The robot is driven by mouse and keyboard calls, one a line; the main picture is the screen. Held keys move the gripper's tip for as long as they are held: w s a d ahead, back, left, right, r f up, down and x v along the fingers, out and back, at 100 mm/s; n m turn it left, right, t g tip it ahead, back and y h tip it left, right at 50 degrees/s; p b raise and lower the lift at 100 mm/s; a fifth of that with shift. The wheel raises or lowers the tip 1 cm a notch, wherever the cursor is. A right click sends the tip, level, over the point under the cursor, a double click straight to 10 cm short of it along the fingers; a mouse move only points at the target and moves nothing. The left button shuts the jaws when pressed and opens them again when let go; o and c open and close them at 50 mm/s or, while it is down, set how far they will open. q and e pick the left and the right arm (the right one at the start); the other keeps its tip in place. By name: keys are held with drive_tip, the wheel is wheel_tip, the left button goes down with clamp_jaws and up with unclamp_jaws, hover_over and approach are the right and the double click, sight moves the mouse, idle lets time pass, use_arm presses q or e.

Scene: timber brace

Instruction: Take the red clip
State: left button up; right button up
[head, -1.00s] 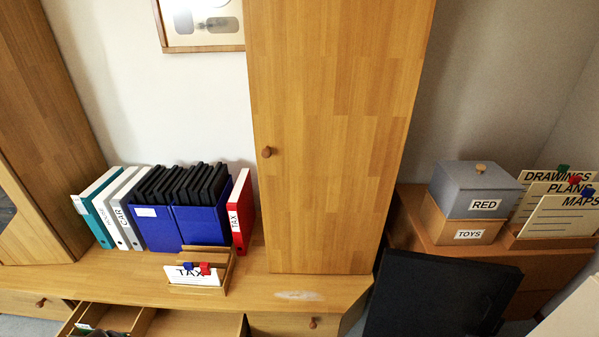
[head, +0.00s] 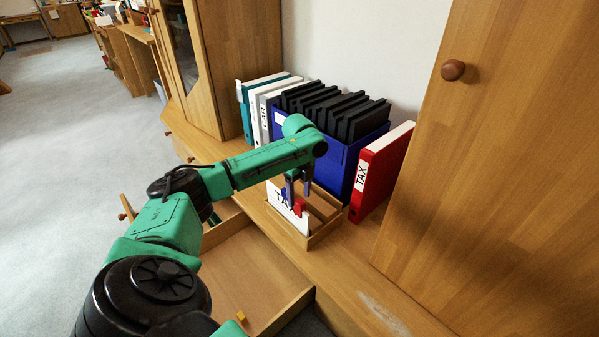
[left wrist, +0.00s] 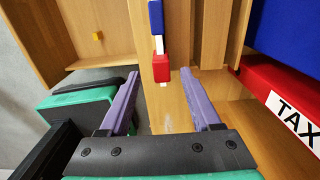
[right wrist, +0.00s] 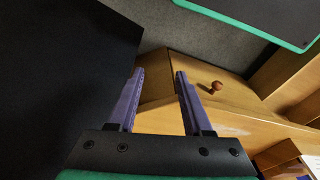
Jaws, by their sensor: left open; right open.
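The red clip (head: 298,206) sits on the top edge of the white TAX card (head: 284,212) in a small wooden holder (head: 322,232). The red clip (left wrist: 162,68) also shows in the left wrist view, with the blue clip (left wrist: 156,18) beyond it. My left gripper (head: 298,188) is open above the card holder, its fingers pointing down. In the left wrist view the red clip lies in line with the gap between the left gripper's fingertips (left wrist: 159,74); I cannot tell whether they touch it. My right gripper (right wrist: 158,73) is open and empty, away from the card holder.
A red TAX binder (head: 382,170) and a blue box of black folders (head: 338,160) stand close behind the holder. An open drawer (head: 245,270) lies below my left arm. A tall cabinet door (head: 490,180) is at right. The countertop right of the holder is clear.

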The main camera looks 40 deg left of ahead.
sight(300, 202)
use_arm(q)
wheel_tip(300, 202, down, 4)
drive_tip(key=shift+f+b, duration=0.1)
drive_tip(key=shift+b, duration=0.8)
drive_tip(key=shift+w+f, duration=0.1)
drive_tip(key=shift+f, duration=0.65)
clamp_jaws()
use_arm(e)
drive_tip(key=shift+w+a+r+t+y, duration=0.2)
drive_tip(key=shift+w+a+r+t, duration=0.1)
drive_tip(key=shift+a+r, duration=0.25)
drive_tip(key=shift+w+a+r+t+y, duration=0.2)
drive_tip(key=shift+a+r+t, duration=0.1)
drive_tip(key=shift+a+r, duration=0.15)
use_arm(q)
drive_tip(key=shift+r, duration=0.2)
use_arm(e)
drive_tip(key=shift+s+r, duration=0.1)
